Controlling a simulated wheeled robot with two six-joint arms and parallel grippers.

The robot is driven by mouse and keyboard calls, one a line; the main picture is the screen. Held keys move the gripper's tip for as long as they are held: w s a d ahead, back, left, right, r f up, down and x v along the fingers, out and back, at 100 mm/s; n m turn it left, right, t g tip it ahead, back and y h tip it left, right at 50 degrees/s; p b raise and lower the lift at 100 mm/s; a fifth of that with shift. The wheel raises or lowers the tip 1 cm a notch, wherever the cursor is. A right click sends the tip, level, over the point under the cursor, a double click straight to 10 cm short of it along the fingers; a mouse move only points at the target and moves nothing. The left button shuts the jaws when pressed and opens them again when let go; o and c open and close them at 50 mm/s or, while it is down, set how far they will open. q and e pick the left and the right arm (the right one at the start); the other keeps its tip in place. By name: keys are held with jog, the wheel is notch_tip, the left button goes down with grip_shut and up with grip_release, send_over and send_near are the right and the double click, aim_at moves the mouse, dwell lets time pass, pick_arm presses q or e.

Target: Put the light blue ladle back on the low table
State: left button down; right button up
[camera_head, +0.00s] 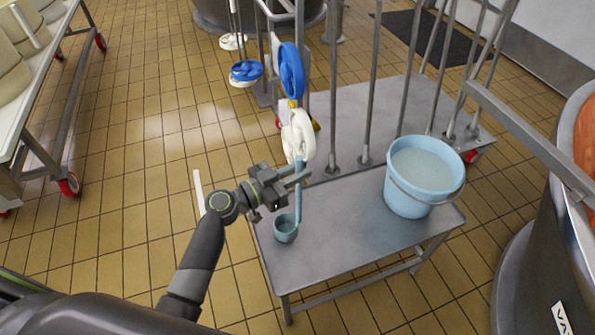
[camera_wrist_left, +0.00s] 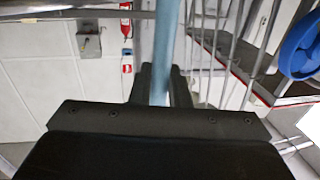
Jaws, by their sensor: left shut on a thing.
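The light blue ladle (camera_head: 286,229) is upright, its cup low and its handle rising above it. My left gripper (camera_head: 297,177) is shut on the handle, which also shows between the fingers in the left wrist view (camera_wrist_left: 166,50). The cup appears over the left end of the low grey metal table (camera_head: 340,233). I cannot tell whether it touches the top. My right gripper is not in view.
A light blue bucket (camera_head: 408,199) of pale liquid stands on the table's right part. White and blue items (camera_head: 291,72) hang behind the ladle. Metal posts (camera_head: 371,90) rise behind the table. The tabletop between ladle and bucket is clear.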

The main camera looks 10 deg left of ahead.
pick_arm(q)
jog(key=shift+f, duration=0.15)
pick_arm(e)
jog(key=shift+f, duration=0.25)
pick_arm(q)
jog(key=c, duration=1.4)
grip_release()
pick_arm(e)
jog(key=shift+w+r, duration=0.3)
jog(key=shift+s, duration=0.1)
pick_arm(q)
jog(key=shift+b+v, duration=1.5)
jog(key=shift+v, duration=4.5)
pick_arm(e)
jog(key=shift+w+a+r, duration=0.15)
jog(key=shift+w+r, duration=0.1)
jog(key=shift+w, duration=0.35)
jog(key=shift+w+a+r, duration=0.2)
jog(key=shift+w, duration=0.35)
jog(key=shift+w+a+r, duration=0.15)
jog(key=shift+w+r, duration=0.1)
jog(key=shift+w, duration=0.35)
